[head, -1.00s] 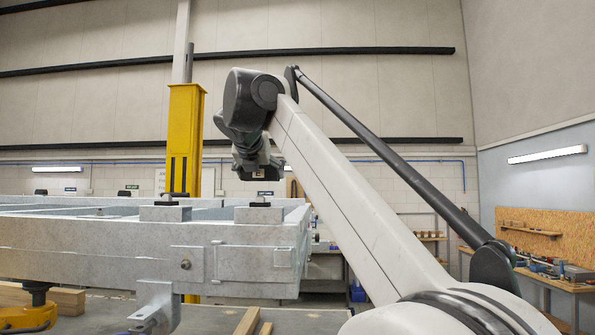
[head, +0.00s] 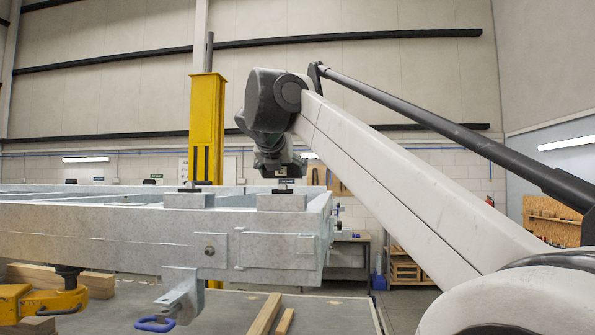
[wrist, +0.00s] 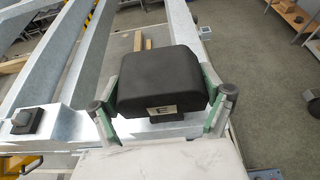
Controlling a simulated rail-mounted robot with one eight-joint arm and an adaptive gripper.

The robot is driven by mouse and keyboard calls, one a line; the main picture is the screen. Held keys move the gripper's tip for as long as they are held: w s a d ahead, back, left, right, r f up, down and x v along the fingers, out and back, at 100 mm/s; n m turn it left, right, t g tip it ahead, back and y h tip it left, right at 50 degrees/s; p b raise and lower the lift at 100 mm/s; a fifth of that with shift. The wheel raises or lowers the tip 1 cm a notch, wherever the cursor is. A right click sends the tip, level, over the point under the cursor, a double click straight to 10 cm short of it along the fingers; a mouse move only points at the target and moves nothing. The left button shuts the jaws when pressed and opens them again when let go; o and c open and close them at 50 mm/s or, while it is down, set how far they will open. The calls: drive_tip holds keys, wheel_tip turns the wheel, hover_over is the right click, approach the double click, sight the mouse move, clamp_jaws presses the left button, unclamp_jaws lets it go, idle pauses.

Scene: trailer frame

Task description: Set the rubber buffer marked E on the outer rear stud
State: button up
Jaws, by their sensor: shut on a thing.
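The rubber buffer (wrist: 163,75) is a black block with a pale label reading E. It sits between the two green fingers of my gripper (wrist: 165,92), which is shut on it. In the head view my gripper (head: 280,165) hangs close above the right stud (head: 283,186) on the near corner of the galvanised trailer frame (head: 120,225). In the wrist view the buffer hides most of what lies under it; a small dark part shows below its label. I cannot tell whether the buffer touches the stud.
Another raised pad (head: 189,201) with a dark top stands left along the same beam, and a dark-topped pad (wrist: 37,120) shows in the wrist view. A yellow post (head: 206,125) rises behind the frame. Timber pieces (head: 265,315) lie below.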

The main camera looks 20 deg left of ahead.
drive_tip(key=shift+f+b, duration=0.95)
drive_tip(key=shift+f, duration=0.55)
drive_tip(key=o, duration=1.4)
drive_tip(key=shift+r, duration=0.1)
drive_tip(key=shift+o, duration=0.2)
